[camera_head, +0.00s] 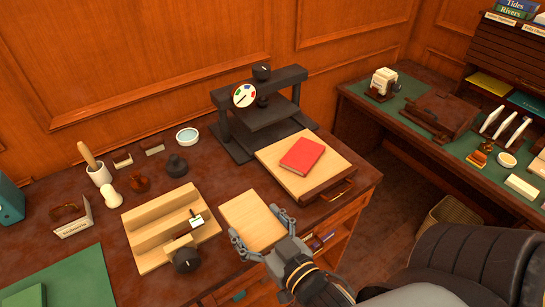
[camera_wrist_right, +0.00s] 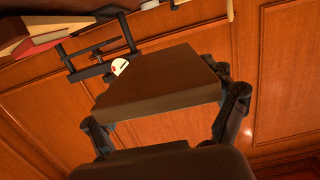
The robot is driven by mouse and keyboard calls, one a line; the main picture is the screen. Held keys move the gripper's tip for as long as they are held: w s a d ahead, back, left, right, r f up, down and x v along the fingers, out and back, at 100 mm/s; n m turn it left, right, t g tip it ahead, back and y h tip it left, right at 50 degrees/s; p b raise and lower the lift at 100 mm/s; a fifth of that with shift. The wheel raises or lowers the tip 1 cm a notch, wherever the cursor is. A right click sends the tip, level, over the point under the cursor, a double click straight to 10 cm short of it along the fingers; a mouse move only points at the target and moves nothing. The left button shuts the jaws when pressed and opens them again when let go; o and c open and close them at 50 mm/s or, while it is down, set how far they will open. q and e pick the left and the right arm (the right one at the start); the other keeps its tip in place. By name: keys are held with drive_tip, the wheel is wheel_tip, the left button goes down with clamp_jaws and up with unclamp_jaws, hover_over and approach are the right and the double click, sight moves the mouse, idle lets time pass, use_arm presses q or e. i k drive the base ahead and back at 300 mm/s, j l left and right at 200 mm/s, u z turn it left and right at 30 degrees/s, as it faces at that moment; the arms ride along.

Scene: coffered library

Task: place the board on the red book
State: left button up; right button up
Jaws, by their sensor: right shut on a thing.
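The board (camera_head: 250,217) is a flat, pale wooden rectangle, held at the front edge of the desk in the head view. My right gripper (camera_head: 263,230) is shut on its near end, with one finger at each side. In the right wrist view the board (camera_wrist_right: 160,85) lies between the two fingers of the gripper (camera_wrist_right: 165,118) and looks dark. The red book (camera_head: 302,154) lies flat on a pale wooden slab, behind and to the right of the board, apart from it. My left gripper is not in view.
A black press (camera_head: 262,115) stands behind the red book. A stepped wooden jig (camera_head: 165,228) with a black knob is left of the board. Small tools, a white cup (camera_head: 100,175) and a round dish (camera_head: 187,136) stand further left. A chair (camera_head: 470,265) is at right.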

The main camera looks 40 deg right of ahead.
sight(318, 146)
drive_tip(key=l+u, duration=0.15)
drive_tip(key=u, duration=0.35)
drive_tip(key=k+u, duration=0.15)
drive_tip(key=u, duration=0.3)
drive_tip(key=k+l+u, duration=0.15)
drive_tip(key=u, duration=0.35)
drive_tip(key=k+u, duration=0.1)
drive_tip(key=u, duration=0.35)
drive_tip(key=k+l+u, duration=0.25)
drive_tip(key=u, duration=0.15)
drive_tip(key=k+l+u, duration=0.1)
drive_tip(key=k+u, duration=0.6)
drive_tip(key=u, duration=0.15)
drive_tip(key=k+l+z, duration=0.85)
drive_tip(key=l+z, duration=0.15)
drive_tip(key=k+l+z, duration=0.2)
drive_tip(key=l, duration=0.2)
drive_tip(key=l+z, duration=0.25)
drive_tip(key=i+l, duration=0.05)
drive_tip(key=l, duration=0.05)
